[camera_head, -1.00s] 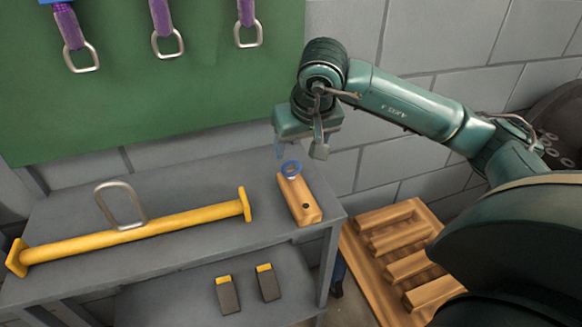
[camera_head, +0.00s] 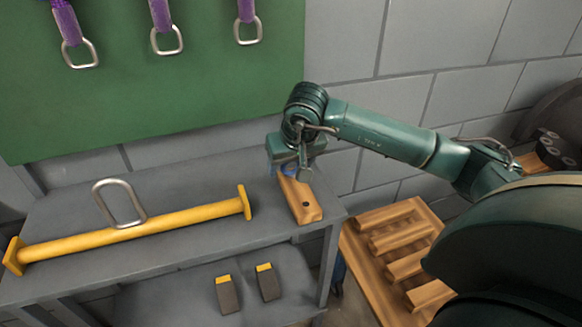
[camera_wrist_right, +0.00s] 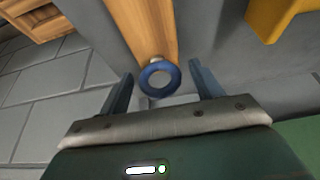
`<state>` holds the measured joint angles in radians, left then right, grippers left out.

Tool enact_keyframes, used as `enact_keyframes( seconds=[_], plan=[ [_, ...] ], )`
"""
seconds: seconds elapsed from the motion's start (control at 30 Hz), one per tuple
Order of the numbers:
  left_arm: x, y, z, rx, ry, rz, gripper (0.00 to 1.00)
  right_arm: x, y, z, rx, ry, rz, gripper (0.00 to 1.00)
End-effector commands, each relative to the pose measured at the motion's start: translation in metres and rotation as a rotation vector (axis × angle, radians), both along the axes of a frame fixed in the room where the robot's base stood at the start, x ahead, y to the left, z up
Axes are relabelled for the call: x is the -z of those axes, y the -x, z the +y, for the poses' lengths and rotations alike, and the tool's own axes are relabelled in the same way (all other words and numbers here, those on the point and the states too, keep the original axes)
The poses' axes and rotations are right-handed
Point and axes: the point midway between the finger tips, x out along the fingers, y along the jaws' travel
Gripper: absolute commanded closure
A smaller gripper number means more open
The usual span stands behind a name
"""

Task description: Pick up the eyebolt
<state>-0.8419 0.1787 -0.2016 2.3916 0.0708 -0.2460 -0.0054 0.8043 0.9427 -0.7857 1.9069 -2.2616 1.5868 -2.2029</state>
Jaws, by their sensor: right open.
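The eyebolt (camera_wrist_right: 159,78) shows in the right wrist view as a blue ring on a short silvery shank, at the end of a wooden block (camera_wrist_right: 142,25). In the head view the block (camera_head: 302,200) lies on the grey bench, and my gripper hides the eyebolt. My right gripper (camera_wrist_right: 162,85) is open, with one finger on each side of the blue ring and a gap on both sides. In the head view the right gripper (camera_head: 287,170) is over the far end of the block. My left gripper is not in view.
A yellow bar (camera_head: 170,221) with a metal loop (camera_head: 118,204) lies left of the block on the bench (camera_head: 200,182). Two dark blocks with yellow tops (camera_head: 228,295) sit on the lower shelf. A wooden pallet (camera_head: 395,245) is on the right. Straps with metal rings (camera_head: 168,40) hang on the green board.

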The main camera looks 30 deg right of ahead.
Motion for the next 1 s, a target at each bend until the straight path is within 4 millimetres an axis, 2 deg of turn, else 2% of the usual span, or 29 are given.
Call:
enact_keyframes(
  seconds=[0.07,0.73,1.0],
  plan=[
    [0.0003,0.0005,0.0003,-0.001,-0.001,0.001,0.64,-0.0003,0.0000,0.0001,0.000,0.000,0.000,0.40],
    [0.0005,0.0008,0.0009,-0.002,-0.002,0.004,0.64,-0.0007,0.0001,0.0000,0.001,0.000,0.000,0.94],
    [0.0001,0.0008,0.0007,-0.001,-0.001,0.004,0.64,-0.0040,-0.0004,0.0000,0.001,-0.001,-0.003,0.96]
  ],
)
